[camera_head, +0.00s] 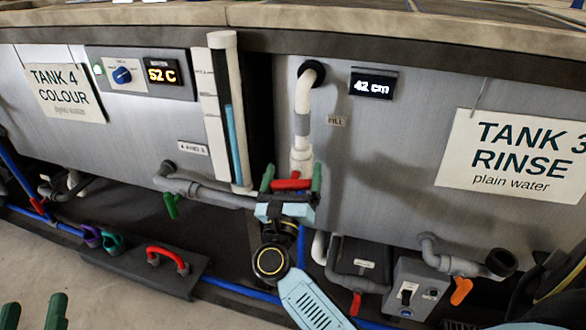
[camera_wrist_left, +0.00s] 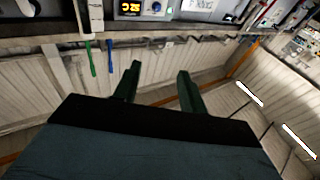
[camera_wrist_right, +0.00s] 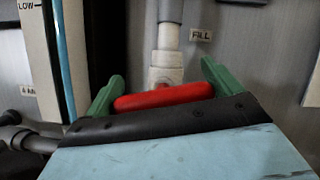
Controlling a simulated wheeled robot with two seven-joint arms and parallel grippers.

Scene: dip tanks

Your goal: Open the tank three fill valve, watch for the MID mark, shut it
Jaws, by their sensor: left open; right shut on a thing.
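The tank three fill pipe (camera_head: 301,125) is a white pipe with a FILL label (camera_head: 337,121) beside it. Its red valve handle (camera_head: 291,184) lies crosswise at the pipe's foot. My right gripper (camera_head: 290,180) is shut on this handle, one green finger at each end; the handle also shows in the right wrist view (camera_wrist_right: 164,96). A digital display (camera_head: 373,84) reads 42 cm. The TANK 3 RINSE sign (camera_head: 515,156) hangs at the right. My left gripper (camera_head: 32,312) is open and empty at the lower left, away from the tanks. I see no readable MID mark.
A sight tube (camera_head: 229,110) with blue liquid stands left of the fill pipe; a LOW mark (camera_wrist_right: 28,5) shows beside it. The TANK 4 COLOUR panel (camera_head: 140,73) reads 52 C. Other handles include a green one (camera_head: 171,205), a red one (camera_head: 355,304) and an orange one (camera_head: 461,291).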

